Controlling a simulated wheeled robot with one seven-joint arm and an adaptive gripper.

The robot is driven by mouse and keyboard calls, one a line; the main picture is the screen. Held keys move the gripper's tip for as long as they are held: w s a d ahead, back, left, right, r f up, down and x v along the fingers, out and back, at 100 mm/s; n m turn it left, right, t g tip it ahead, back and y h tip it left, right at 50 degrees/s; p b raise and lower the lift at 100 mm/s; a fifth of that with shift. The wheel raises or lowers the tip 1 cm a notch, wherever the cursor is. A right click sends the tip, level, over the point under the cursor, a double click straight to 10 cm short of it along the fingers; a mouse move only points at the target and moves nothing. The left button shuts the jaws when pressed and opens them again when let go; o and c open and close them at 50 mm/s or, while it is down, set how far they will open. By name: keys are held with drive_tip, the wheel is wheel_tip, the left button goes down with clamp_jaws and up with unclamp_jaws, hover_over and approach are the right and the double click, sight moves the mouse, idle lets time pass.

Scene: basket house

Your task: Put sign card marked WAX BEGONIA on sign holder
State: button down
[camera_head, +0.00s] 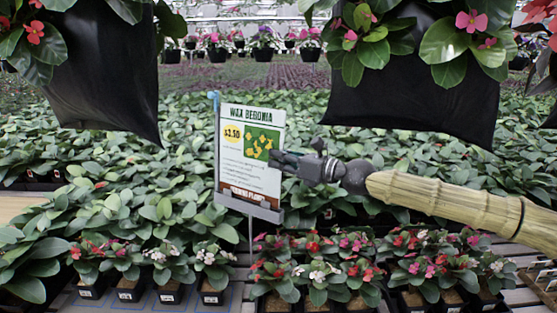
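The sign card (235,178) is white, with WAX BEGONIA across the top, a yellow price spot and a green picture with yellow shapes. It stands nearly upright, leaning slightly, at the sign holder (247,208). The holder has a grey ledge along the card's lower edge, a thin post below and a blue tip at the upper left. I cannot tell whether the card is fully seated. My gripper (279,159) reaches in from the right, its dark fingers overlapping the card's right edge at mid-height. Whether they pinch the card or are parted is unclear.
Two dark hanging planters (101,75) (402,98) hang above left and right. Potted flowers (318,266) in small black pots fill the bench below, close to the post. Dense green plants (110,150) spread behind. Open air lies between the planters.

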sight(278, 174)
drive_tip(key=shift+s+a+f+b, duration=0.1)
drive_tip(key=shift+s+f+b, duration=0.05)
drive_tip(key=shift+f+b, duration=1.3)
drive_tip(key=c, duration=1.6)
unclamp_jaws()
drive_tip(key=shift+o, duration=0.2)
